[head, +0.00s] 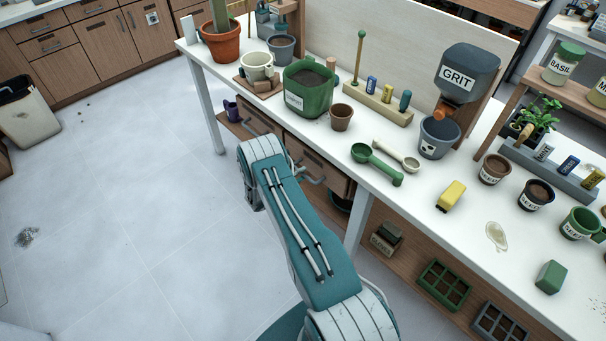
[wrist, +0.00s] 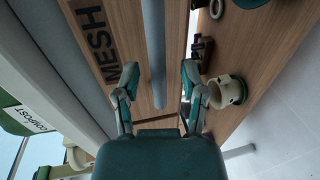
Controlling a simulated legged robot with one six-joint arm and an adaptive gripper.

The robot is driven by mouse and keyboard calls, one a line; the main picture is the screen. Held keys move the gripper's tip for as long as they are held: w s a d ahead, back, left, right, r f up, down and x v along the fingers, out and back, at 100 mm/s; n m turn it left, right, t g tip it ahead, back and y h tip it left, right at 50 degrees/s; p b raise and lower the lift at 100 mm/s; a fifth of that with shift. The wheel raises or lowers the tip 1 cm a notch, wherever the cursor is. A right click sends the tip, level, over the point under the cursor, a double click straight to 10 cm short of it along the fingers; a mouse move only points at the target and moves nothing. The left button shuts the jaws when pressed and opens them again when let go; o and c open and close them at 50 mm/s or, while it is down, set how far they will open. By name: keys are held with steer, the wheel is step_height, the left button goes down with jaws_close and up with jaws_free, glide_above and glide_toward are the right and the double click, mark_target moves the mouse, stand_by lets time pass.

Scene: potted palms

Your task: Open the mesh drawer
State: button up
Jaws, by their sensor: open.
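The mesh drawer (wrist: 130,28) has a wooden front with large dark letters reading MESH, seen turned sideways in the wrist view. Its long grey bar handle (wrist: 155,50) runs down the middle of that view. My gripper (wrist: 159,72) is open, one finger on each side of the handle, with clear gaps and nothing clamped. In the head view, wooden drawer fronts (head: 308,158) show under the white bench, partly behind my arm, with their lettering unreadable. My gripper is hidden there.
The white bench top (head: 330,135) overhangs the drawers and holds a green compost tub (head: 308,88), pots and scoops. In the wrist view, a cream pot (wrist: 228,91) and a dark object (wrist: 203,50) lie right of the fingers. The floor left of my arm is mostly clear.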

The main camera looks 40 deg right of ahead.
steer(key=shift+d+f, duration=0.15)
steer(key=shift+d, duration=0.45)
steer(key=shift+c, duration=0.3)
jaws_close()
steer(key=shift+a, duration=0.15)
steer(key=f+v, duration=0.2)
steer(key=v, duration=0.7)
steer(key=f+v, duration=0.2)
steer(key=v, duration=0.8)
steer(key=shift+s+a, duration=0.25)
steer(key=shift+a, duration=0.25)
